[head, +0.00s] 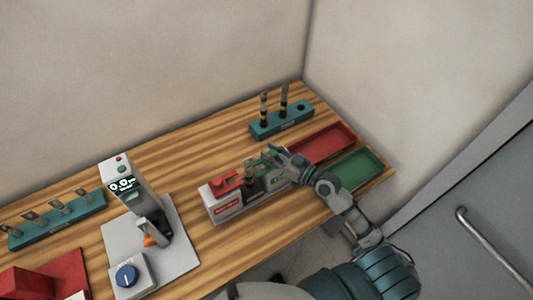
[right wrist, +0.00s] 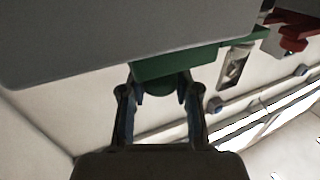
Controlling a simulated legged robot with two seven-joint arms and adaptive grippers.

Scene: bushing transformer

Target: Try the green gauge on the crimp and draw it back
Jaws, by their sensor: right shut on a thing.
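My right gripper (head: 280,157) is at the gauge stand on the right half of the table. In the right wrist view its two fingers (right wrist: 157,95) are shut on a green piece (right wrist: 178,65), which seems to be the green gauge. A dark upright part with a yellow band (head: 249,176) stands at the grey stand, between its red piece (head: 226,182) and green end. The crimp is too small to make out. In the wrist view a metal lug with a hole (right wrist: 235,66) is right of the green piece, apart from the fingers. My left gripper is not in view.
A red tray (head: 342,131) and a green tray (head: 376,157) lie at the right. A teal rack (head: 265,131) with two dark posts stands behind. A press with a display (head: 121,185) stands left, and a rack of lugs (head: 18,243) lies further left. The wall is close behind.

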